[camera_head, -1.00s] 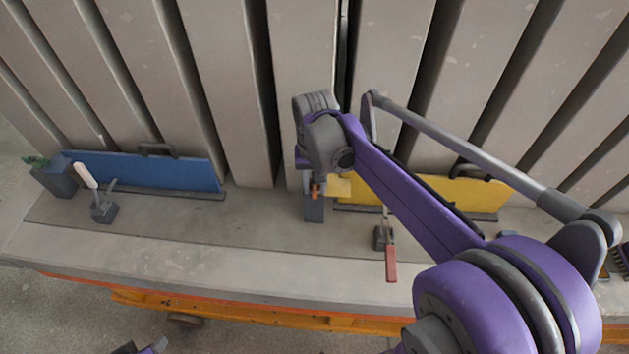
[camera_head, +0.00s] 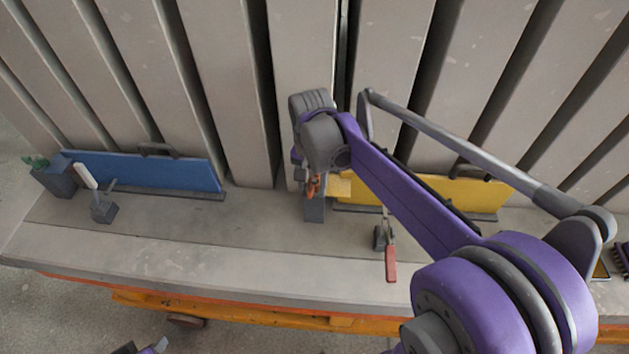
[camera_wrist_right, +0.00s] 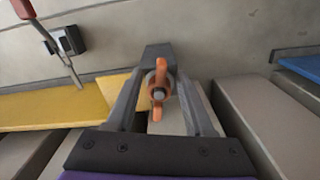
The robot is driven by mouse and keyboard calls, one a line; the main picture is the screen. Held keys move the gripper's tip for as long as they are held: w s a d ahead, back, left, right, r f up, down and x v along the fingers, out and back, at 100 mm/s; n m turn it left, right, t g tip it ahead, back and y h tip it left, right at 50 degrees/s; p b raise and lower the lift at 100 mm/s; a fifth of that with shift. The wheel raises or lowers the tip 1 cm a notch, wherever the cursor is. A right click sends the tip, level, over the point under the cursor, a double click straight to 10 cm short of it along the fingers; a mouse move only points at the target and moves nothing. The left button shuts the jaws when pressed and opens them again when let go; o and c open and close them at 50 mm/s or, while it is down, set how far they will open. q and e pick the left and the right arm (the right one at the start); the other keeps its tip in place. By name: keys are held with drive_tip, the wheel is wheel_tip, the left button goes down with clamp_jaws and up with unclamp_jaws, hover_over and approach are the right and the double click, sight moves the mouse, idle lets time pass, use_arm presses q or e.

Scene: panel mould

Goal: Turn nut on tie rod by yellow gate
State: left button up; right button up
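The orange wing nut (camera_wrist_right: 158,86) sits on the end of a tie rod, in front of a dark grey block (camera_head: 314,210) beside the yellow gate (camera_head: 470,190). In the right wrist view its two wings stand roughly up and down. My right gripper (camera_wrist_right: 158,82) has one finger on each side of the nut. A gap shows between the fingers and the nut, so it looks open around it. In the head view the nut (camera_head: 313,186) shows just below my right wrist, which partly hides it. Only a dark and purple piece, perhaps of my left arm, shows at the bottom edge.
A toggle clamp with a red handle (camera_head: 391,263) stands in front of the yellow gate. A blue gate (camera_head: 140,172), a clamp with a white handle (camera_head: 87,177) and a plant pot (camera_head: 55,178) are at the left. Tall grey ribs rise behind. The ledge's middle is clear.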

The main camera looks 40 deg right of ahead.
sight(312, 185)
drive_tip(key=shift+o, duration=1)
wheel_tip(312, 185, up, 11)
drive_tip(key=shift+f+p, duration=0.15)
drive_tip(key=shift+p, duration=0.15)
drive_tip(key=shift+c, duration=0.3)
